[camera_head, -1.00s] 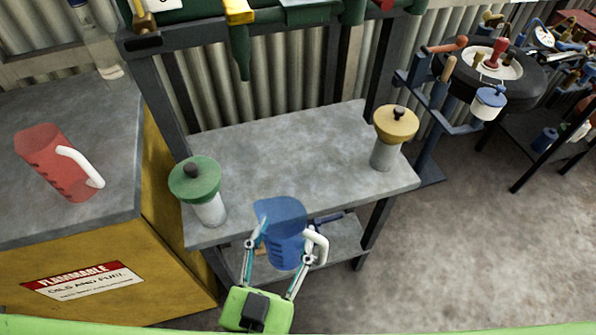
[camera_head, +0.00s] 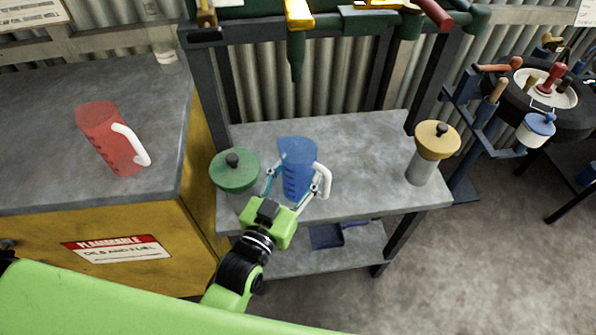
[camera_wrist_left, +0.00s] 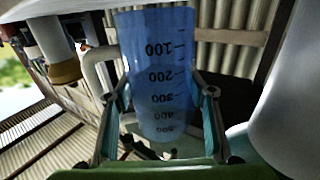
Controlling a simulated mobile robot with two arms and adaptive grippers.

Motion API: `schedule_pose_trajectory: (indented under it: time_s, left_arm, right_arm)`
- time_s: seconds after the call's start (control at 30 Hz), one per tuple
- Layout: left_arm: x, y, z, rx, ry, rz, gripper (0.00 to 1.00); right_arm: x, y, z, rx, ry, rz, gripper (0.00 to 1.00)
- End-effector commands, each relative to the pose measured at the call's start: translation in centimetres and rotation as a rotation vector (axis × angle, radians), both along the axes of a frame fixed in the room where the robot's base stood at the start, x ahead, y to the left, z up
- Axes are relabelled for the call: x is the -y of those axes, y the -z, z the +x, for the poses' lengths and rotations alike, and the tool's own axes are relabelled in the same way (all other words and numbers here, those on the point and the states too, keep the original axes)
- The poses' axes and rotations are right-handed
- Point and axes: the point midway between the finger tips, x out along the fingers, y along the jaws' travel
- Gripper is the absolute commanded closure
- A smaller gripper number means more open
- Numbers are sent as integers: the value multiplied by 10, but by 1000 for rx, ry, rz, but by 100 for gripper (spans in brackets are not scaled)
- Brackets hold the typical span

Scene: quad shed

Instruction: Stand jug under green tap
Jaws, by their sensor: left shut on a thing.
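A clear blue jug (camera_head: 297,163) with a white handle is held between the fingers of my left gripper (camera_head: 298,184). It looks upright, over the front part of the grey bench (camera_head: 365,150); I cannot tell whether its base touches. In the left wrist view the jug (camera_wrist_left: 160,75) with its scale marks sits between both fingers. Green pipework with coloured levers runs above the bench. A green part (camera_head: 365,21) lies between a yellow lever (camera_head: 298,14) and a red lever (camera_head: 432,14); its outlet is not clear. A green spout (camera_head: 296,62) hangs below the yellow lever. My right gripper is not in view.
A green-topped canister (camera_head: 234,171) stands close left of the jug; a yellow-topped canister (camera_head: 422,168) stands at the right end. A red jug (camera_head: 110,140) is on the yellow cabinet's grey top (camera_head: 45,100). The bench behind and right of the jug is clear.

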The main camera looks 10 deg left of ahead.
Motion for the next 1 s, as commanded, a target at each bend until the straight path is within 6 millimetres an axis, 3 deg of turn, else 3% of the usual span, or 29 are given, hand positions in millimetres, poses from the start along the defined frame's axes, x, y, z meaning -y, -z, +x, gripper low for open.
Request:
schedule_pose_trajectory:
  time_s: [0.1, 0.47, 0.5, 0.9, 1.0]
  left_arm:
    - [0, 9, 0, 1, 0, 1, 72]
    - [0, 13, 0, 3, 0, 0, 72]
    - [0, 12, 0, 3, 0, 0, 43]
    - [0, 8, -1, 2, 0, 0, 43]
    - [-3, 11, -13, 0, 0, 1, 43]
  right_arm:
    - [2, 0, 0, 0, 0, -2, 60]
    - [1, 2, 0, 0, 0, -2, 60]
    - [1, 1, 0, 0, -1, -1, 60]
    - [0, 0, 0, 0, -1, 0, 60]
    - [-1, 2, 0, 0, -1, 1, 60]
